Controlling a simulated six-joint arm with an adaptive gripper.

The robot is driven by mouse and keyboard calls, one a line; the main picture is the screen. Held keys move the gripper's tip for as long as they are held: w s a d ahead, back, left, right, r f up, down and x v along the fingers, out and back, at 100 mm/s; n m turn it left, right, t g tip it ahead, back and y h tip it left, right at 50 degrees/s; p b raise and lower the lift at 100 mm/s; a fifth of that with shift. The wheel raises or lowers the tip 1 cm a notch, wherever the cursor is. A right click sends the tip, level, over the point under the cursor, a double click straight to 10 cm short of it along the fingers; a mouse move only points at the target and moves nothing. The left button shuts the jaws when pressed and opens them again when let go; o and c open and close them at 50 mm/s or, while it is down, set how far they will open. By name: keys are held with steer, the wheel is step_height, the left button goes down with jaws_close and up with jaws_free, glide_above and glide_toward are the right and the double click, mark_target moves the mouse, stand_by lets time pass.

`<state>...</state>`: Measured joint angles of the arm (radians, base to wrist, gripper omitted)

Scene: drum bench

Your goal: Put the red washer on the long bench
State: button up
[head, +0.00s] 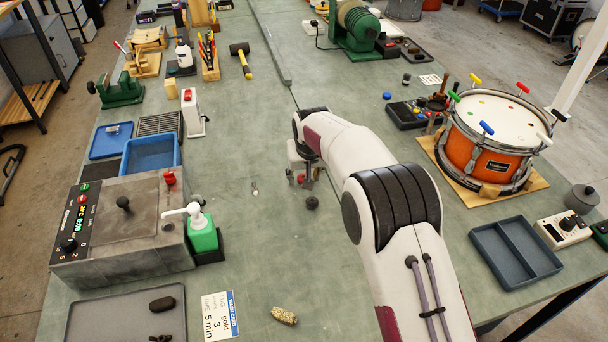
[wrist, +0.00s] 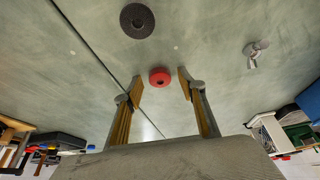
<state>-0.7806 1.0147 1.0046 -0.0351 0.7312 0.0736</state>
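The red washer (wrist: 159,77) is a small ring with a dark hole, seen between and just beyond my fingertips in the wrist view. It also shows small in the head view (head: 300,178), partly behind my gripper. My gripper (wrist: 161,85) is open and points down, with a gap on each side of the washer. It hangs over the green-grey long bench (head: 265,260); in the head view my gripper (head: 303,178) is partly hidden by my arm. Whether the washer touches the bench is hard to tell.
A dark washer (wrist: 137,20) lies near the red one, and a wing nut (wrist: 256,50) lies to one side. A green pump bottle (head: 202,235) stands at the left, an orange drum (head: 478,150) at the right. The bench around my gripper is mostly clear.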

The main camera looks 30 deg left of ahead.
steer(key=shift+r, duration=0.15)
steer(key=v, duration=1.2)
stand_by(0.4)
steer(key=shift+d, duration=0.1)
stand_by(0.6)
